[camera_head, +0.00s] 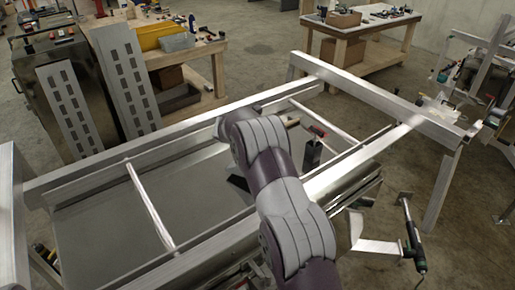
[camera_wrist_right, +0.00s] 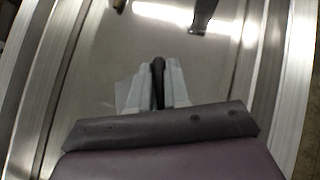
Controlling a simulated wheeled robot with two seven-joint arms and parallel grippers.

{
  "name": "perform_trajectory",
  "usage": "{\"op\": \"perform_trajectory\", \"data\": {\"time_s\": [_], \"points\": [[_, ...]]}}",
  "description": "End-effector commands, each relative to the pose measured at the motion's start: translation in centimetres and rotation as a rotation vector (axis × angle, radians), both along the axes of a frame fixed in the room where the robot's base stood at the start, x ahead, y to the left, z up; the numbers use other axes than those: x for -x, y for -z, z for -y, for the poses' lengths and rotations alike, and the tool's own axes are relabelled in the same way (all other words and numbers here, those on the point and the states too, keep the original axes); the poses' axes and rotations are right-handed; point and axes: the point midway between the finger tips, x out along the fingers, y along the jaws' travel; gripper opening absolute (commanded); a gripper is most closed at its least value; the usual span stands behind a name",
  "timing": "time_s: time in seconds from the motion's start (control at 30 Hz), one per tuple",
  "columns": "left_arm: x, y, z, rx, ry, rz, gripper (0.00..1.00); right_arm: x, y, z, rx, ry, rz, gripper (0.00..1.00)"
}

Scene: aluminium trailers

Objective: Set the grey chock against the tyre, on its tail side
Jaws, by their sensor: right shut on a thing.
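My right gripper (camera_wrist_right: 158,85) shows in the right wrist view, its pale grey fingers closed on a narrow dark piece (camera_wrist_right: 158,67). Most of that piece is hidden between the fingers, and I cannot tell whether it is the grey chock. In the head view my right arm reaches over the trailer frame (camera_head: 215,243) and hides its own gripper. In the wrist view the gripper is over a shiny metal surface (camera_wrist_right: 100,60), between pale rails. I cannot make out a tyre in either view. My left gripper is not in view.
A dark upright object (camera_head: 311,154) stands inside the frame, right of my arm. Crossbars (camera_head: 150,205) span the frame. Slotted grey ramps (camera_head: 70,108) lean at the left. Workbenches (camera_head: 345,30) stand behind. A green-and-black tool (camera_head: 414,240) is at the right.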

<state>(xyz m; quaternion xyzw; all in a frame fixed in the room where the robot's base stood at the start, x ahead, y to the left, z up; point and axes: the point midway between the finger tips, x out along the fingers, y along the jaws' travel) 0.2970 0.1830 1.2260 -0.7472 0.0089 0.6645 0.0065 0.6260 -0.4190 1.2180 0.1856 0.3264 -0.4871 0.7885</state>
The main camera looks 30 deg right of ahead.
Motion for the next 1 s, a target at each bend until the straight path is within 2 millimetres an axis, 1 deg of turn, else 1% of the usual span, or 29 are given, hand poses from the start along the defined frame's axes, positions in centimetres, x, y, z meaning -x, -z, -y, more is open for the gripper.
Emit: {"op": "perform_trajectory", "data": {"time_s": [0.03, 0.2, 0.3, 0.4, 0.43, 0.47, 0.5, 1.0], "points": [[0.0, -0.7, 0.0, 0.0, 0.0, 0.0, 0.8, 0.1, 0.5, 0.0, 0.0, -0.001, -0.006, 0.0], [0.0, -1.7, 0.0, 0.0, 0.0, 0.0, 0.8, 0.1, 3.0, 0.0, -0.001, -0.001, -0.003, 0.0], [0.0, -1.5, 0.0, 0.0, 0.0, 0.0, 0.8, 0.1, 3.6, -0.1, -0.002, -0.001, -0.003, 0.0], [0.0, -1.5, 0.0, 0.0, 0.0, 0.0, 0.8, 0.1, 3.7, -0.1, -0.002, -0.002, -0.003, 0.0], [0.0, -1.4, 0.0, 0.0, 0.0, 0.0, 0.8, 0.2, 3.8, -0.1, -0.003, -0.001, -0.007, 0.2], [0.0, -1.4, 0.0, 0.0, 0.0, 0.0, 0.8, 0.2, 3.8, -0.1, -0.003, -0.001, -0.007, 0.3], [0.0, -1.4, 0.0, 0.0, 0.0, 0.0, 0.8, 0.2, 3.8, -0.1, -0.003, -0.001, -0.007, 0.42], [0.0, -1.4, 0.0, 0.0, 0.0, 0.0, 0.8, 0.1, 3.5, -0.1, -0.002, -0.001, -0.003, 0.42]]}}
